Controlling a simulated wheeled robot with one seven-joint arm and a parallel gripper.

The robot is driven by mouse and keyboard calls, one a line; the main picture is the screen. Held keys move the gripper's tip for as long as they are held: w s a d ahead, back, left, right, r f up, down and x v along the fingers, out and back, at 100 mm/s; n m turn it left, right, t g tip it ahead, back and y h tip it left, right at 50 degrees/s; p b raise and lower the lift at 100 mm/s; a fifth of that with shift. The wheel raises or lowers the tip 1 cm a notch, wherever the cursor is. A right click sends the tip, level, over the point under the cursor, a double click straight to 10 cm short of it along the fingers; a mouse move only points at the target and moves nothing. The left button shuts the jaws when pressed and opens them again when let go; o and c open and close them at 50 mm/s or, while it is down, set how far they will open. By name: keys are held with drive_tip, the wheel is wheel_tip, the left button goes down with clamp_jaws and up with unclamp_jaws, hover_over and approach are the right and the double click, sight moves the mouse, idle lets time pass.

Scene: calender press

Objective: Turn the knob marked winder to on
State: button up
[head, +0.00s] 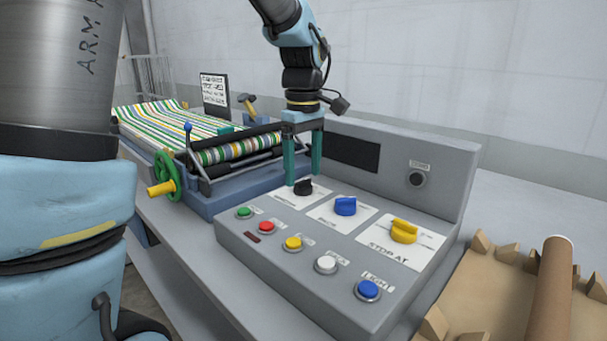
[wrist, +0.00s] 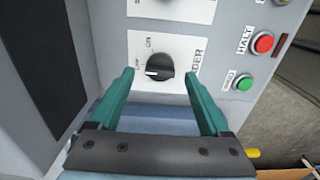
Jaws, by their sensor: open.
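The black knob (head: 303,188) sits on a white plate at the far left of the sloped panel. In the wrist view the knob (wrist: 159,66) shows a white mark on the side facing the word that looks like OFF; ON is printed beside it. The plate's label (wrist: 196,62) is partly hidden by a finger, with "DER" readable. My gripper (head: 303,177) is open above the knob, pointing down. In the wrist view its teal fingers (wrist: 159,76) stand apart, one on each side of the knob. I cannot tell whether they touch it.
A blue knob (head: 345,206) and a yellow knob (head: 404,231) stand to the right. Several buttons, including a green one (head: 244,212) and a red one (head: 266,227), line the front. The panel's upright back (head: 440,160) rises behind; the striped-cloth roller (head: 235,150) is left.

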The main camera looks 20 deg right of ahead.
drive_tip(key=shift+f, duration=0.9)
drive_tip(key=shift+c, duration=0.2)
clamp_jaws()
